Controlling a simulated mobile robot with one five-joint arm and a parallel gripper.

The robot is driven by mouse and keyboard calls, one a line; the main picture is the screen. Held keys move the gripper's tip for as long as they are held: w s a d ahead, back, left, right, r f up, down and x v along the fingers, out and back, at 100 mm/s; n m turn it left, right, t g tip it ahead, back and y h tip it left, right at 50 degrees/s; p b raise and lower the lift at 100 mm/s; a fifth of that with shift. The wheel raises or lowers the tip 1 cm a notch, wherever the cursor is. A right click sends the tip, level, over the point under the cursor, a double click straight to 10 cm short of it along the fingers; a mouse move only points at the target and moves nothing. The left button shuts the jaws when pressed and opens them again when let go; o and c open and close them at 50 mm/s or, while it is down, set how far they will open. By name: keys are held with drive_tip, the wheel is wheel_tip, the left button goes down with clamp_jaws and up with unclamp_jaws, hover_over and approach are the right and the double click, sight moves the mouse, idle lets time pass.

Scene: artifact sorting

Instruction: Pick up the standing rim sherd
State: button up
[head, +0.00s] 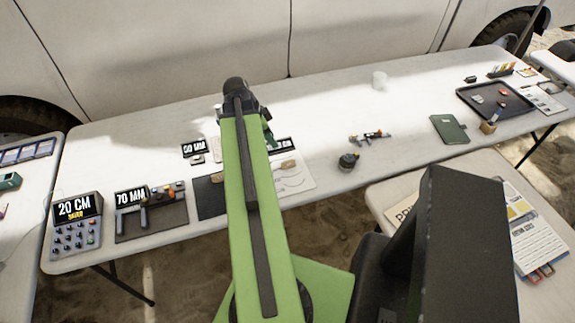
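My green arm (252,205) reaches forward over the long white table and ends in a dark joint (240,92). My gripper's fingers do not show; the arm hides what lies behind and below it. I cannot pick out a standing rim sherd for certain. A small tan piece (288,165) is on a white sheet (297,180) just right of the arm, partly hidden by it. Small reddish and pale pieces lie in a black tray (515,110) at the far right; they are too small to tell apart.
A display reading 70 MM (131,197) and a 20 CM keypad (75,225) stand at the left. The table's centre right is mostly clear.

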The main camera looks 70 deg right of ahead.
drive_tip(key=b, duration=1)
approach(288, 161)
drive_tip(key=x, duration=0.5)
drive_tip(key=shift+w+a+f, duration=0.1)
drive_tip(key=shift+w+a, duration=0.05)
drive_tip(key=shift+w, duration=0.05)
drive_tip(key=shift+s+f, duration=0.1)
drive_tip(key=shift+f, duration=0.05)
drive_tip(key=b+x, duration=0.4)
drive_tip(key=x, duration=0.1)
drive_tip(key=shift+d+b, duration=0.3)
drive_tip(key=shift+b, duration=0.1)
drive_tip(key=shift+c, duration=0.4)
clamp_jaws()
